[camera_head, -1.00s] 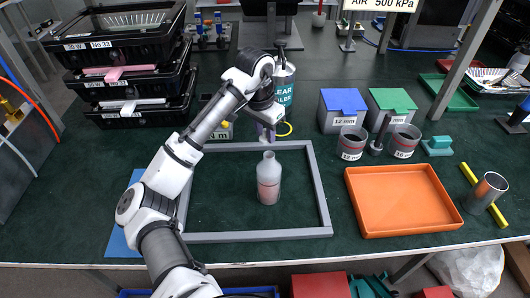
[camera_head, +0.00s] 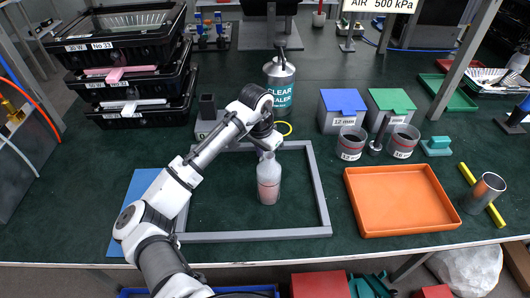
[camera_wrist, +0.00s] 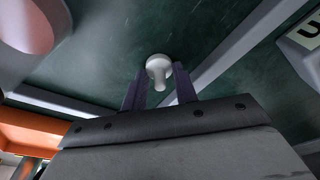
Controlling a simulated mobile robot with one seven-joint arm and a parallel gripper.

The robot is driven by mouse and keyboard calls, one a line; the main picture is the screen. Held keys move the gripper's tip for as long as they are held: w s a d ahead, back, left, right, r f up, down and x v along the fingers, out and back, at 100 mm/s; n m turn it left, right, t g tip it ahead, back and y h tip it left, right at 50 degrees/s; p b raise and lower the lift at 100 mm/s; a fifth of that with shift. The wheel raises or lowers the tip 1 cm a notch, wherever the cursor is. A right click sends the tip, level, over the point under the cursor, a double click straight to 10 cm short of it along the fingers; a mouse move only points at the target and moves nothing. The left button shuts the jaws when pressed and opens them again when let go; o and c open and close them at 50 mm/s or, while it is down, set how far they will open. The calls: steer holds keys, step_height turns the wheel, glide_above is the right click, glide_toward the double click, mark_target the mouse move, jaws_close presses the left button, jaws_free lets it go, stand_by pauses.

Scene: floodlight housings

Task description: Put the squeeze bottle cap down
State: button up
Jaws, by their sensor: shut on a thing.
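The squeeze bottle (camera_head: 268,186), translucent with pinkish contents, stands upright inside a grey square frame (camera_head: 325,205) on the dark green bench. My gripper (camera_head: 266,150) is low, just behind the bottle's top in the head view. In the wrist view, its two purple fingers (camera_wrist: 160,84) are shut on a small white cap (camera_wrist: 158,66) with a round end and a narrow stem. Dark green surface shows behind the cap; I cannot tell whether it touches it. The bottle fills the wrist view's upper left corner (camera_wrist: 25,25), apart from the cap. The cap is not clear in the head view.
An orange tray (camera_head: 403,201) lies right of the frame. Behind are two grey cups (camera_head: 351,143), lidded bins (camera_head: 343,110) and a sealer can (camera_head: 279,85). Stacked black trays (camera_head: 130,60) stand at the back left. The frame's interior is clear around the bottle.

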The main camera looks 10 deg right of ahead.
steer(key=o, duration=0.9)
steer(key=r, duration=0.4)
steer(key=a+r, duration=0.1)
steer(key=r, duration=0.3)
steer(key=s+r+b, duration=0.1)
steer(key=r, duration=0.3)
steer(key=shift+a, duration=0.25)
